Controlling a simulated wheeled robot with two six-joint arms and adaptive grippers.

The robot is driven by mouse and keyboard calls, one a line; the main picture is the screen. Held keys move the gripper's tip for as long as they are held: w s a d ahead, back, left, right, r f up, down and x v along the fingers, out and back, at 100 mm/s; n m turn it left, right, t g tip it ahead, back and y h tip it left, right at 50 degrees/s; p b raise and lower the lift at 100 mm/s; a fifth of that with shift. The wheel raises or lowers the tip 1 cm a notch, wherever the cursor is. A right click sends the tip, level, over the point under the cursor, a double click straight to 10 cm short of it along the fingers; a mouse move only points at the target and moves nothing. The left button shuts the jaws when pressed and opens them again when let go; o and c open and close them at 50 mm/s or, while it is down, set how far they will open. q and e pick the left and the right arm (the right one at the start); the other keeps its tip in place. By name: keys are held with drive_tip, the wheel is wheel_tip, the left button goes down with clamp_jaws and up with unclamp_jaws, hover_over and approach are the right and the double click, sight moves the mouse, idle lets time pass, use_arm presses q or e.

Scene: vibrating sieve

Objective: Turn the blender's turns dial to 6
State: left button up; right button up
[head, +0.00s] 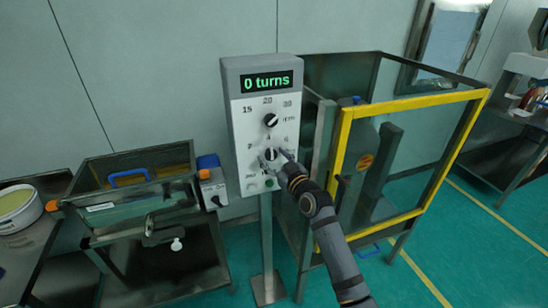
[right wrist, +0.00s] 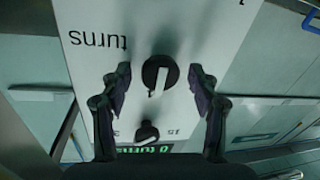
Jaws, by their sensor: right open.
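The grey control box (head: 243,128) stands on a post, and its green display (head: 266,82) reads "0 turns". The turns dial (head: 271,154) is the lower black knob on its white face, with 2, 4 and 6 printed around it. In the right wrist view the turns dial (right wrist: 161,75) shows upside down with a white pointer mark. My right gripper (head: 273,158) is open at this dial. In the right wrist view its fingers (right wrist: 160,72) stand on either side of the knob, with visible gaps. My left gripper is not in view.
The rpm dial (head: 271,120) sits just above, and a green button (head: 269,183) below. A yellow-framed guard (head: 410,103) stands close on the right. A metal sieve bin with a blue handle (head: 128,178) is on the left.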

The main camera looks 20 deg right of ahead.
drive_tip(key=c, duration=1.2)
drive_tip(key=shift+m, duration=0.4)
drive_tip(key=m+t, duration=0.1)
drive_tip(key=m, duration=0.3)
drive_tip(key=shift+f+m, duration=0.15)
drive_tip(key=shift+m, duration=0.15)
drive_tip(key=shift+m+t+h+p, duration=0.3)
drive_tip(key=shift+m+h+p, duration=0.1)
drive_tip(key=shift+m, duration=2.1)
drive_tip(key=o, duration=1.2)
